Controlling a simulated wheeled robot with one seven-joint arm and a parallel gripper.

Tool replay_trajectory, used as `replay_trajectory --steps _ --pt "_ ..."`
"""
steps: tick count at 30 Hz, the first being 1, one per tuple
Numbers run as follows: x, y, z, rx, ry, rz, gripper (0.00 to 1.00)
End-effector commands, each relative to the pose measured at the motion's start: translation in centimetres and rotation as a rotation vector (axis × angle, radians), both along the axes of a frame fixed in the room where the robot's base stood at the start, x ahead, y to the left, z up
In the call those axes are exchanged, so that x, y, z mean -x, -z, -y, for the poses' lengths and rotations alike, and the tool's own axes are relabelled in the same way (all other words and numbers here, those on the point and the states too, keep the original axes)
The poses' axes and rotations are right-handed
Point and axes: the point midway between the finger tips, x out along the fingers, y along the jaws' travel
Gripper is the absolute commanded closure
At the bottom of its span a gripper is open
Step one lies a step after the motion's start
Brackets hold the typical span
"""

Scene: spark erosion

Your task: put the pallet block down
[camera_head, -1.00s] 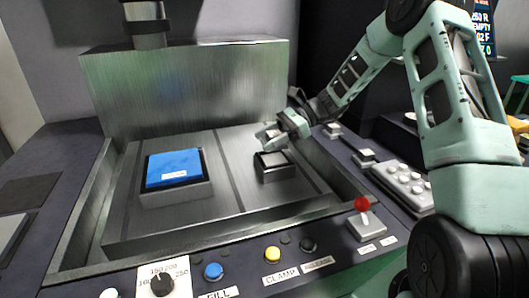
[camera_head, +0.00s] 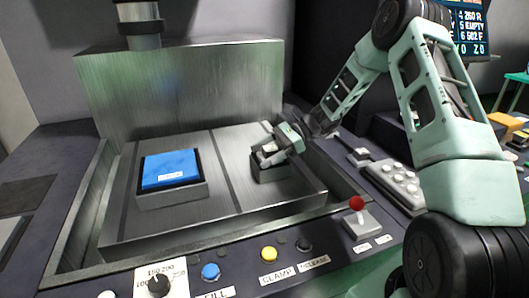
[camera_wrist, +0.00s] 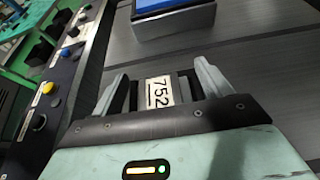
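A small pallet block with a pale "752" label (camera_wrist: 160,92) sits between my fingers in the wrist view, its dark sides close against them. My gripper (camera_head: 268,151) also shows in the head view, reaching down from the right. It appears shut on the block; finger contact is partly hidden. The block is right over a small dark-rimmed grey seat (camera_head: 272,172) on the right part of the metal table (camera_head: 218,190). I cannot tell whether the block rests fully on it.
A blue-topped block (camera_head: 170,168) stands on a grey base to the left. A metal wall rises behind. In front runs a panel with a dial, a blue button (camera_head: 210,271), a yellow button (camera_head: 269,253) and a red-knobbed lever (camera_head: 357,203).

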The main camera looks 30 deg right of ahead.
Motion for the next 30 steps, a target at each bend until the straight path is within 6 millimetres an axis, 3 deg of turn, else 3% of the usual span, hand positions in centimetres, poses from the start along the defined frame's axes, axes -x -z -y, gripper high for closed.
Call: replay_trajectory --steps 8,24,30 --pt "0.0 -0.4 0.1 0.001 0.001 0.001 0.22" --pt "1.8 -4.0 9.1 0.003 0.002 0.003 0.22" --pt "2.2 -4.8 10.7 0.0 0.001 0.0 0.22"
